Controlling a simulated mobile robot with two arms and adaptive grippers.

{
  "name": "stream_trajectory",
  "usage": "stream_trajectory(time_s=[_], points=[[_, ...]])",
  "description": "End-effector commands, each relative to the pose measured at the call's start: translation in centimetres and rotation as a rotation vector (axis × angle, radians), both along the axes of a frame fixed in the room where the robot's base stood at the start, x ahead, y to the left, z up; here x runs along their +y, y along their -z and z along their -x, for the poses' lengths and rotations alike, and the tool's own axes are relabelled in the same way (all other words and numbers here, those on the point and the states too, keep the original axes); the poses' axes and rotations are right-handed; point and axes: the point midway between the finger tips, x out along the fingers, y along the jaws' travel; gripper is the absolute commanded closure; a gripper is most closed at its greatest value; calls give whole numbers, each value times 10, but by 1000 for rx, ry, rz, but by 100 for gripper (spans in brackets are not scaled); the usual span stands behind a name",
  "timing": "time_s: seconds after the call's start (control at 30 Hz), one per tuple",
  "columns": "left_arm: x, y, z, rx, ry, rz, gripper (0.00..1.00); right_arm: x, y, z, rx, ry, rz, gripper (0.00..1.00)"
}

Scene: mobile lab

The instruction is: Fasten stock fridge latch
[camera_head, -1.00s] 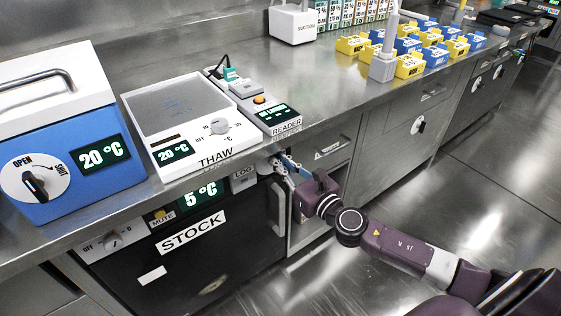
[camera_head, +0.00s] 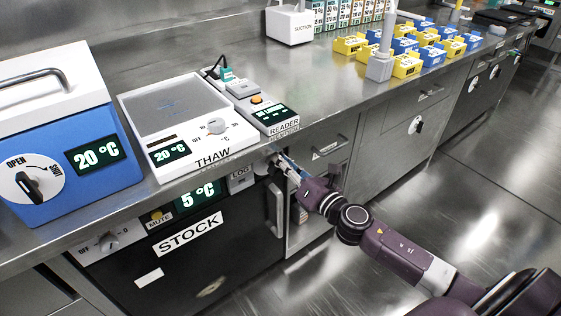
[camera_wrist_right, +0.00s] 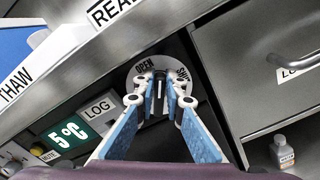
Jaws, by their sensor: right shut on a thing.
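The stock fridge, with a black door (camera_head: 225,262) labelled STOCK and a 5 °C display, sits under the counter at the lower left of the head view. Its door looks closed. Its latch is a round white dial (camera_wrist_right: 146,72) marked OPEN and SHUT, with a dark knob (camera_wrist_right: 158,88) in the middle, seen in the right wrist view. My right gripper (camera_wrist_right: 160,92) is shut on the knob, its blue-padded fingers on either side. In the head view my right gripper (camera_head: 284,166) reaches the fridge's upper right corner and hides most of the dial. My left gripper is not in view.
The fridge's vertical handle (camera_head: 276,210) is just below my right gripper. The counter edge and reader (camera_head: 262,112) are above it. A drawer (camera_wrist_right: 270,60) is to the right, with a small bottle (camera_wrist_right: 284,152) below. Open floor lies to the right.

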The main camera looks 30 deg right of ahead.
Motion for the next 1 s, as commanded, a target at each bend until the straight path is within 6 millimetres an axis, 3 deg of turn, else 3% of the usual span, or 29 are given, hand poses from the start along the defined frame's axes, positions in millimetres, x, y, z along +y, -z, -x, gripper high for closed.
stream_trajectory(time_s=[0.27, 0.43, 1.0], points=[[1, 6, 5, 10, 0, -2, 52, -5, 5, -1, 48, 2, -261, 100], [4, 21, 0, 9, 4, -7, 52, -8, 8, -1, 77, 3, -420, 100], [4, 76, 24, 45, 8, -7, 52, -12, 19, -2, 158, 3, -870, 100]])
